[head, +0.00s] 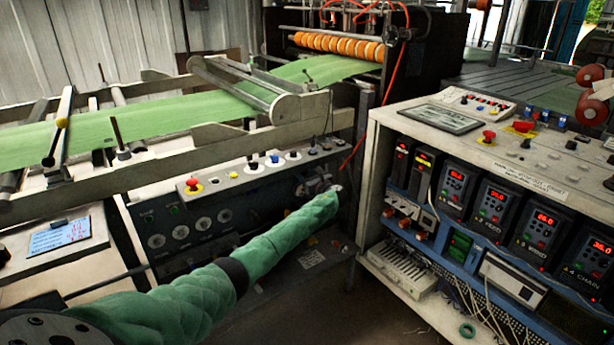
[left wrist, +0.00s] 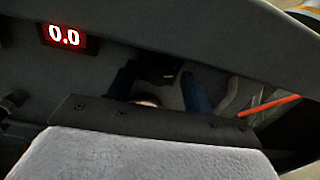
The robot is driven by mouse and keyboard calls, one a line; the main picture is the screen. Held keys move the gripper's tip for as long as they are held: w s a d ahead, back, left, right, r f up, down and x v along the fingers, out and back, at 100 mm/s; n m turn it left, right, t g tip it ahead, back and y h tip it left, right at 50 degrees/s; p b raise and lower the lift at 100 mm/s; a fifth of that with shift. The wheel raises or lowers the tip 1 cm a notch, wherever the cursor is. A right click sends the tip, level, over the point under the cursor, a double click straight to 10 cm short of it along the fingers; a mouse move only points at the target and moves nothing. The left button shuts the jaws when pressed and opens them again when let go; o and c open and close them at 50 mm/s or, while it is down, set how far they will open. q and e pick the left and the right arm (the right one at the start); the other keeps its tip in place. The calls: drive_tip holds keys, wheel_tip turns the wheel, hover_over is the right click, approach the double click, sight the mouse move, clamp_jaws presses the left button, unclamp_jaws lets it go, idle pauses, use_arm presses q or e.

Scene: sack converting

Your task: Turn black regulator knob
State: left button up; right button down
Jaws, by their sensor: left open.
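My left arm in its green sleeve reaches across the head view to the right end of the grey control panel (head: 215,262). My left gripper (head: 322,186) is small there, close to the panel front. In the left wrist view, the two blue fingers of my left gripper (left wrist: 160,82) stand apart. A dark, rounded shape (left wrist: 148,100) shows partly between them, mostly hidden by the gripper's black plate; I cannot tell whether it is the black regulator knob. Contact cannot be told. My right gripper is in neither view.
A red 0.0 display (left wrist: 64,35) is on the panel at the upper left of the wrist view. A red emergency button (head: 192,185) sits on the panel's top ledge. A control cabinet (head: 378,190) stands close on the right. An orange hose (head: 352,155) hangs near the gripper.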

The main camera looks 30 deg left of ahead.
use_arm(q)
drive_tip(key=c, duration=1)
drive_tip(key=shift+o, duration=0.2)
